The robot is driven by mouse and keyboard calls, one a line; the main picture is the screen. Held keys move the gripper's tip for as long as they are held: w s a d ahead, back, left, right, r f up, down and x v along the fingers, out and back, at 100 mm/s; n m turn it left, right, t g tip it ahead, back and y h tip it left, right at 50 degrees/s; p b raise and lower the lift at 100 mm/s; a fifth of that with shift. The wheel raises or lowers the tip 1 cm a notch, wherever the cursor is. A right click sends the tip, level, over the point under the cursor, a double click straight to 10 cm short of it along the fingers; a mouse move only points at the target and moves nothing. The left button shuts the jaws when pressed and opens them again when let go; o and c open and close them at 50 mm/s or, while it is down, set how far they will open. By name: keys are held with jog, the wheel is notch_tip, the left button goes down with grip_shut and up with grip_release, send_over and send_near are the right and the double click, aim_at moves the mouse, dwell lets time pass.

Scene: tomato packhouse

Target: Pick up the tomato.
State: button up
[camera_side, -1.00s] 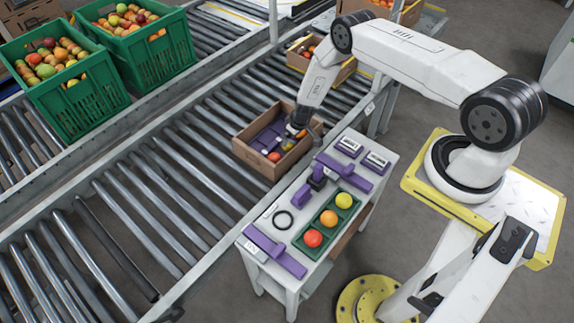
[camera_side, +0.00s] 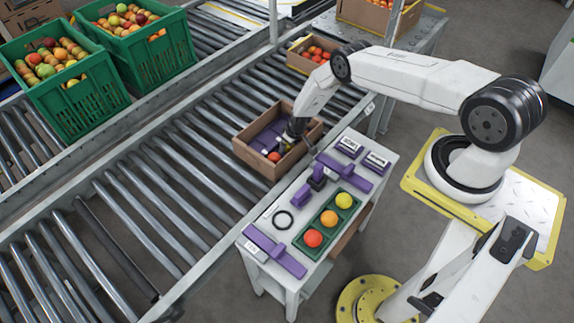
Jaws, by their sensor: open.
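A red tomato (camera_side: 274,157) lies in the near corner of the cardboard box (camera_side: 243,155) on the roller conveyor. My gripper (camera_side: 285,146) reaches down into this box, just above and to the right of the red tomato. Its jaws are open, small and partly lost against the box contents; I cannot tell whether they touch anything. A purple piece (camera_side: 267,138) lies in the box left of my gripper. A green tray (camera_side: 307,252) on the white bench holds a red, an orange and a yellow tomato in a row.
The white bench (camera_side: 262,207) beside the conveyor also carries purple parts (camera_side: 275,250), a black ring (camera_side: 283,220) and labelled blocks. Another box of tomatoes (camera_side: 303,61) stands farther along the rollers. Green crates (camera_side: 100,110) of fruit stand at the upper left. The near rollers are clear.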

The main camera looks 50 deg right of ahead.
dwell(0.3)
jog(key=c, duration=0.7)
jog(key=shift+r, duration=0.1)
jog(key=shift+r, duration=4.9)
